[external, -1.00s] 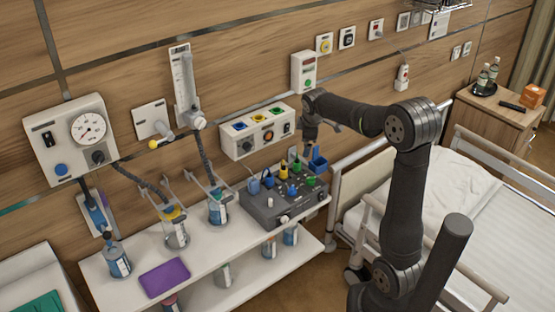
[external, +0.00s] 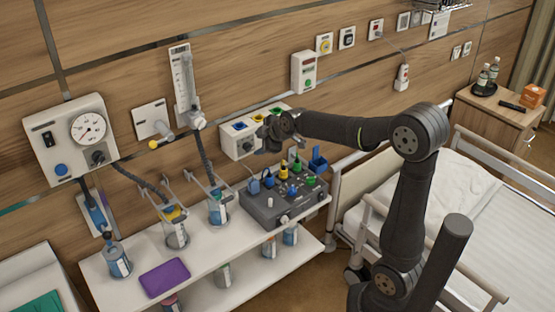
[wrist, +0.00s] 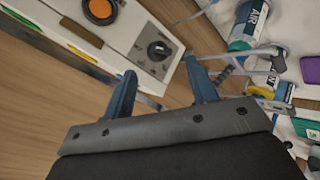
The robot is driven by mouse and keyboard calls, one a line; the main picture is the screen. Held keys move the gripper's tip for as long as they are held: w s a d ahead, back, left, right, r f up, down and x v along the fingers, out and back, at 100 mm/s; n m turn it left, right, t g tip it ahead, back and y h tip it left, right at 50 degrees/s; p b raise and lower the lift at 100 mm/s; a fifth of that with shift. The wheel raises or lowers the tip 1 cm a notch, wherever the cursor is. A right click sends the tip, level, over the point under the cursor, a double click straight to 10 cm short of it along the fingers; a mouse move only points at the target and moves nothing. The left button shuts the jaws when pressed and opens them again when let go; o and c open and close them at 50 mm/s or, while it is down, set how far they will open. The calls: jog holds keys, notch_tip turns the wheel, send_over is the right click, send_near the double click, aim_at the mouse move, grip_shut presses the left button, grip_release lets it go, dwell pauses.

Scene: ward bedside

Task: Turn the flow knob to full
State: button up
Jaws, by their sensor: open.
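A black round knob with a pale pointer mark (wrist: 158,50) sits on the end of a white wall box (wrist: 130,35). In the external view this box (external: 229,149) is partly hidden by my gripper. My gripper (wrist: 160,66) is open and empty, its two blue fingers pointing at the panel. In the wrist view the knob lies just beyond the gap between the fingertips, and I see no contact. In the external view my gripper (external: 264,143) is in front of the box.
A grey console (external: 287,207) with several coloured plugs stands on the shelf below my gripper. Bottles in wire holders (external: 176,235) hang left of it. A purple pad (external: 164,278) lies on the shelf. The bed (external: 475,210) is at right.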

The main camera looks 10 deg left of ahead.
jog(key=s+a+r+y, duration=0.4)
jog(key=s+a, duration=0.2)
jog(key=s, duration=0.2)
jog(key=m+t+y, duration=0.2)
jog(key=m+t, duration=0.1)
jog(key=t, duration=0.4)
send_near(203, 126)
jog(key=x, duration=0.8)
jog(key=shift+w+a, duration=0.25)
jog(key=shift+w, duration=0.05)
jog(key=c, duration=1)
